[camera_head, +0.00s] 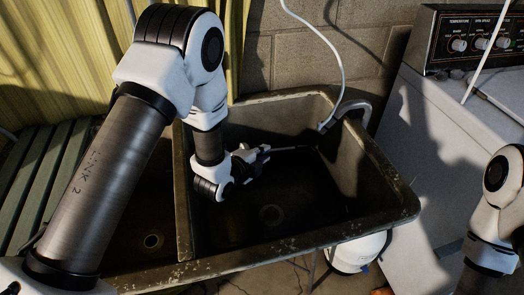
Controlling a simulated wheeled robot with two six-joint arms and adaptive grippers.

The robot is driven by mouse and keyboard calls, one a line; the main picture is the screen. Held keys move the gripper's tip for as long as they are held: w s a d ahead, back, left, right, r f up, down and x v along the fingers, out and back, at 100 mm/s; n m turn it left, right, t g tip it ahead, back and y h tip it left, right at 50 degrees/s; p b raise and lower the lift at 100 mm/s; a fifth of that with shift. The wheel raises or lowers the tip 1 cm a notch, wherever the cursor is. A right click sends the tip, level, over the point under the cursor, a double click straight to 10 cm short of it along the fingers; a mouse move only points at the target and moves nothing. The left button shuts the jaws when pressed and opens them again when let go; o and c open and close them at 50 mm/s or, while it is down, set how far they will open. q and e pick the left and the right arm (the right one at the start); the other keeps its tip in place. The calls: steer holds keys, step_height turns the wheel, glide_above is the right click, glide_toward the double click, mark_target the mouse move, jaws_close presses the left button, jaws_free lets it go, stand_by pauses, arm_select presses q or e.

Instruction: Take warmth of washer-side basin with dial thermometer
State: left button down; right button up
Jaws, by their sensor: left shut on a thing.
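The washer-side basin (330,195) is the right-hand one of a worn double sink, dark inside, with a drain at its bottom. My left arm reaches down into it. My left gripper (265,152) is inside that basin, below the rim, and is shut on the dial thermometer (292,148). Its thin pale stem points right, about level, toward the basin's far right wall. The dial face cannot be made out. I cannot tell whether the stem touches the wall or any water. My right arm shows at the right edge; its gripper is out of view.
The washer (440,130) with its control panel (475,40) stands at the right. A white hose (338,62) hangs into the basin's back right corner. The other basin (150,215) is at the left. A white round container (357,252) sits under the sink. A green slatted bench (45,165) is at the left.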

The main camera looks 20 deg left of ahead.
arm_select(q)
step_height(320, 180, down, 18)
steer(key=b, duration=1.2)
steer(key=shift+r, duration=0.1)
steer(key=shift+w+d, duration=0.1)
steer(key=shift+w+d, duration=0.2)
steer(key=shift+d, duration=0.1)
steer(key=shift+a, duration=0.1)
steer(key=shift+s+a, duration=0.3)
steer(key=shift+a, duration=0.05)
steer(key=shift+w+d, duration=0.1)
